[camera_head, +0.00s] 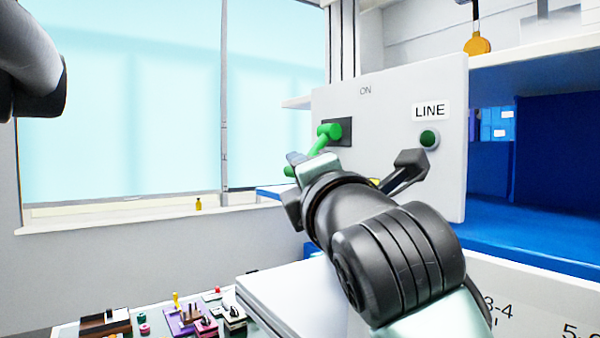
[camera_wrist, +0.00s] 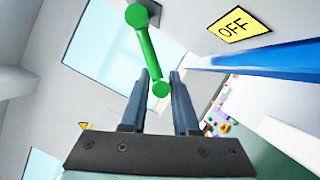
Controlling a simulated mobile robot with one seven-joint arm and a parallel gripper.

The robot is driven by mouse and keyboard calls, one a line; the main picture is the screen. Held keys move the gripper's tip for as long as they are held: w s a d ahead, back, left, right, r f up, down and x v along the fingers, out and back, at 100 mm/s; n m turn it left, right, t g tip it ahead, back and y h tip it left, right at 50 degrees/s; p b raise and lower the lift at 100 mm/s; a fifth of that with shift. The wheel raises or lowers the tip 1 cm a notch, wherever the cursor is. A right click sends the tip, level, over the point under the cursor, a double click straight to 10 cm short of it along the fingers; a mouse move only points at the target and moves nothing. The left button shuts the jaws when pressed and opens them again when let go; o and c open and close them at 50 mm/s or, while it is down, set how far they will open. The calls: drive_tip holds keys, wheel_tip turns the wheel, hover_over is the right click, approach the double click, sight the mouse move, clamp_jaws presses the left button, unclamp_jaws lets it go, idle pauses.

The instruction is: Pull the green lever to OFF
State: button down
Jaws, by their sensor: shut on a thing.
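The green lever (camera_head: 322,140) sticks out from a dark slot on the front of the grey switch panel (camera_head: 390,100) and slants down to the left. The word ON is printed above it. In the wrist view the lever (camera_wrist: 147,48) runs down between my two fingers, and its rounded end lies between the fingertips. My gripper (camera_head: 297,160) is shut on that lower end; it also shows in the wrist view (camera_wrist: 161,85). A yellow OFF label (camera_wrist: 238,23) is at the top right of the wrist view. In the head view my gripper and arm hide most of the panel's lower part.
A LINE label (camera_head: 430,111) and a round green lamp (camera_head: 428,138) are on the panel's right side. A blue-lined shelf (camera_head: 540,235) stands to the right. Several small coloured parts lie on a table (camera_head: 60,330) at the lower left. A window is behind.

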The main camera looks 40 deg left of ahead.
drive_tip(key=c, duration=0.7)
unclamp_jaws()
drive_tip(key=shift+w+f, duration=0.1)
drive_tip(key=b+v, duration=0.2)
drive_tip(key=v, duration=1.1)
